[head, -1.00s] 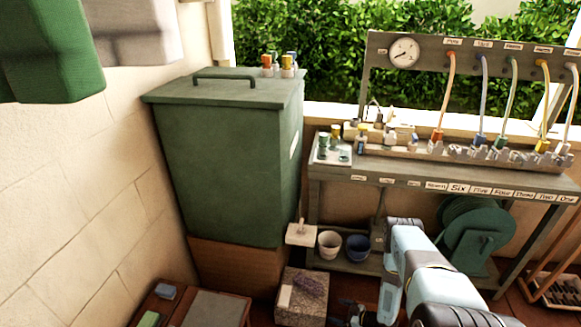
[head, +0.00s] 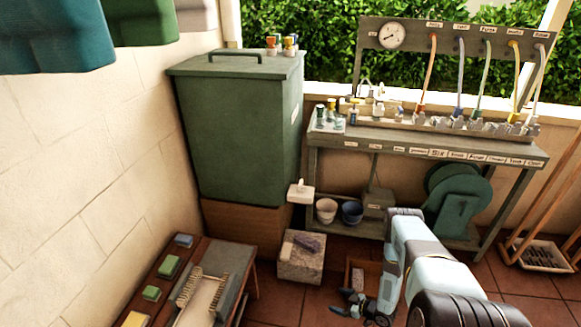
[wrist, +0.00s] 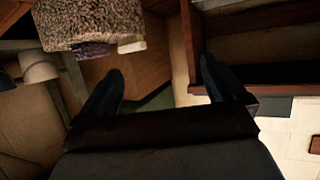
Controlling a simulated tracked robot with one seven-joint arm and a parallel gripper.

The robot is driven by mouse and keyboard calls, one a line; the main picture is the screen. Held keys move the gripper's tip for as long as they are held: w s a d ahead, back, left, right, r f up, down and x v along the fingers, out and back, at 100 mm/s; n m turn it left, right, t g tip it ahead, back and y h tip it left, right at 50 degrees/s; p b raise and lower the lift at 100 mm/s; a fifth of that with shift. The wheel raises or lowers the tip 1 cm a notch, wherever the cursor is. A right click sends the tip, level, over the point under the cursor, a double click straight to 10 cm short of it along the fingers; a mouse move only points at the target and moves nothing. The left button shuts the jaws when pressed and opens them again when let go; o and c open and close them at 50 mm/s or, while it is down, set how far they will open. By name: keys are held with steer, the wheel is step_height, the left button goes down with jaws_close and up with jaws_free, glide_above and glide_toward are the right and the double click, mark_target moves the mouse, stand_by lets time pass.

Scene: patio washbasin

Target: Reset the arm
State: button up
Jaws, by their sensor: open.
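My gripper (head: 353,306) is low at the bottom middle of the head view, above the tiled floor, at the end of my light blue and black arm. In the wrist view its two dark fingers (wrist: 162,88) stand wide apart with nothing between them. The gripper is open and empty. It touches nothing that I can make out. The speckled block (head: 300,262) stands to its left in the head view; the block also shows at the upper left of the wrist view (wrist: 85,20).
A green lidded bin (head: 240,130) stands on a wooden base. A grey workbench (head: 400,140) carries hoses and a gauge, with pots (head: 327,211) and a green reel (head: 459,205) below. A low table (head: 235,258) with brushes is at lower left. Tiled floor (head: 500,275) is open at right.

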steer(key=w+d+r+t+h, duration=0.1)
steer(key=w+d+r+h, duration=0.25)
steer(key=w+r, duration=0.85)
steer(key=w+d+r+h, duration=0.2)
steer(key=w+d+r, duration=0.3)
steer(key=w+r, duration=0.65)
steer(key=w+d+r+m+h, duration=0.2)
steer(key=r+h, duration=0.1)
steer(key=r, duration=1.4)
steer(key=w+d+r+m+h, duration=0.1)
steer(key=w+r+m+h, duration=0.1)
steer(key=r, duration=1.6)
steer(key=s+a+r+m+h, duration=0.1)
steer(key=s+r+m, duration=0.1)
steer(key=s+r, duration=0.9)
steer(key=s+a+r+m+h, duration=0.15)
steer(key=s+r, duration=0.55)
steer(key=r, duration=0.8)
steer(key=s+a+r+m+g, duration=0.1)
steer(key=s+a+r, duration=0.1)
steer(key=s, duration=0.9)
steer(key=s+a+r+m+g+y, duration=0.1)
steer(key=s+a+r, duration=0.1)
steer(key=s, duration=0.9)
steer(key=s+a+r+m+g, duration=0.1)
steer(key=s+a+r, duration=0.2)
steer(key=s, duration=0.9)
steer(key=shift+r+m+y, duration=0.2)
steer(key=shift+m+y, duration=0.15)
steer(key=shift+y, duration=0.05)
